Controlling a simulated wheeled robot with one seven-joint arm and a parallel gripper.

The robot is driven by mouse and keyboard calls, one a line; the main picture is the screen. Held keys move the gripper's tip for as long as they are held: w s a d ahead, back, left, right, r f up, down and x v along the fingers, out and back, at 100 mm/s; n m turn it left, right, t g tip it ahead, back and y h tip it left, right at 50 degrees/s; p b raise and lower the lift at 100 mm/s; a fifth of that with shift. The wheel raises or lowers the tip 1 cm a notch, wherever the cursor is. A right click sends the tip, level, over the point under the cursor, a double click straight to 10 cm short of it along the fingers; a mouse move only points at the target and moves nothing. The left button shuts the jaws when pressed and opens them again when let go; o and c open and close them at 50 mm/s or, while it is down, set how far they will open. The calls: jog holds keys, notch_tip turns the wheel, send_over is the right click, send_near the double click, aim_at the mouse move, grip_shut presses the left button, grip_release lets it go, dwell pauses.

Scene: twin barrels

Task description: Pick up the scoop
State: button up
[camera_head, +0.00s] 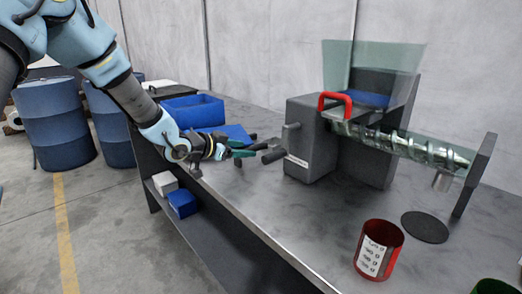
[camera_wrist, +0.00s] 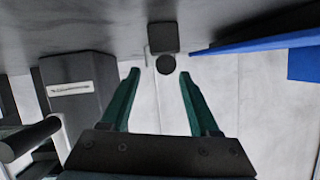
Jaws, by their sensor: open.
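My gripper (camera_head: 243,148) is open and empty, low over the metal table (camera_head: 290,215) near its left edge. In the wrist view its two green fingers (camera_wrist: 159,74) stand apart with nothing between them. A small dark object with a squarish body and a round end (camera_wrist: 166,62) shows just past the fingertips, near the middle of the gap. It looks like the scoop seen end-on, but I cannot be sure. In the head view a small dark shape (camera_head: 253,136) sits just behind the fingers, partly hidden. The wrist view appears upside down, with the table at the top.
A grey machine (camera_head: 310,115) with a clear hopper, screw and red handle (camera_head: 335,96) stands right of my gripper. Blue trays (camera_head: 193,110) lie behind it. A red labelled cup (camera_head: 379,250) and dark disc (camera_head: 425,227) are at front right. The middle front of the table is clear.

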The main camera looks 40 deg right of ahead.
aim_at(253, 147)
jog(key=p+x, duration=0.1)
jog(key=x, duration=0.4)
jog(key=shift+w+d+r+p, duration=0.15)
jog(key=shift+r+p, duration=0.05)
jog(key=shift+p, duration=0.1)
grip_shut()
dwell(0.4)
